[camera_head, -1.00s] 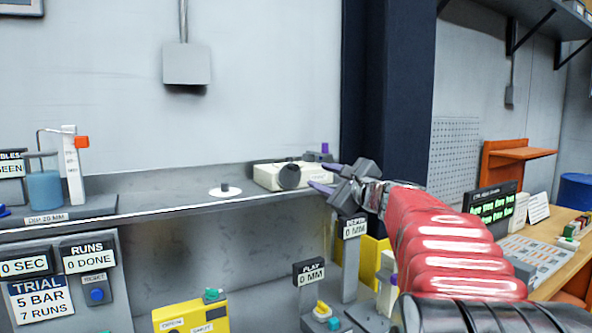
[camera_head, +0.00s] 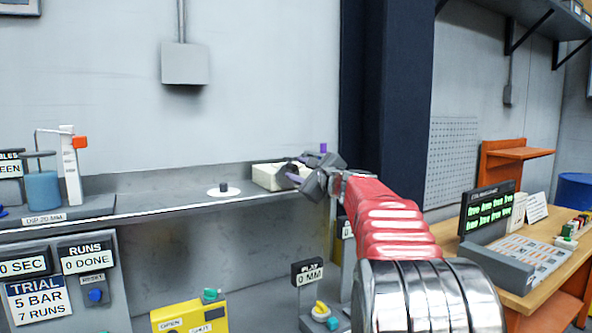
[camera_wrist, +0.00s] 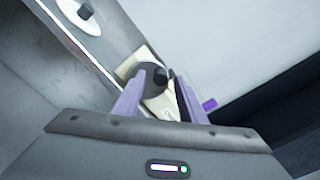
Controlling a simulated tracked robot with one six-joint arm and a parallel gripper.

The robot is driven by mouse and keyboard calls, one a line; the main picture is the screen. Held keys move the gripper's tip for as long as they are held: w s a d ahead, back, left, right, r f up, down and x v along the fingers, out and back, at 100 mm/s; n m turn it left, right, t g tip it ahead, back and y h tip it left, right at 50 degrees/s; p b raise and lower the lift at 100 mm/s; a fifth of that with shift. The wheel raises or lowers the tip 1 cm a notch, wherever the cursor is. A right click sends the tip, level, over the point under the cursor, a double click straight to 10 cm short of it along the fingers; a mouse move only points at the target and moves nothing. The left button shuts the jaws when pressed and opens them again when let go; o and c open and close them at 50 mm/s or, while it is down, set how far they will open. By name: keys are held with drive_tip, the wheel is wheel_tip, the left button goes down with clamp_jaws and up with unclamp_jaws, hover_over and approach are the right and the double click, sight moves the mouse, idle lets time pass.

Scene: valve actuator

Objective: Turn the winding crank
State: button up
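A cream box (camera_head: 268,177) sits on the grey shelf at the back wall. It also shows in the wrist view (camera_wrist: 136,66), with a dark round part (camera_wrist: 153,74) on it. The crank's full shape cannot be told. My gripper (camera_head: 293,171) is in front of the box and hides its right part. In the wrist view my gripper (camera_wrist: 160,78) has its purple fingers apart, around or in front of the dark part; contact cannot be told.
A white disc with a dark knob (camera_head: 224,188) lies on the shelf to the left. Below stand a yellow box (camera_head: 190,318) and a post with a "0 MM" sign (camera_head: 308,272). A desk with a control panel (camera_head: 528,258) is at the right. The shelf's front edge runs below my gripper.

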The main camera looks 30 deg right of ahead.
drive_tip(key=shift+w, duration=1)
drive_tip(key=shift+c, duration=0.2)
clamp_jaws()
drive_tip(key=shift+d, duration=0.2)
drive_tip(key=shift+a, duration=0.1)
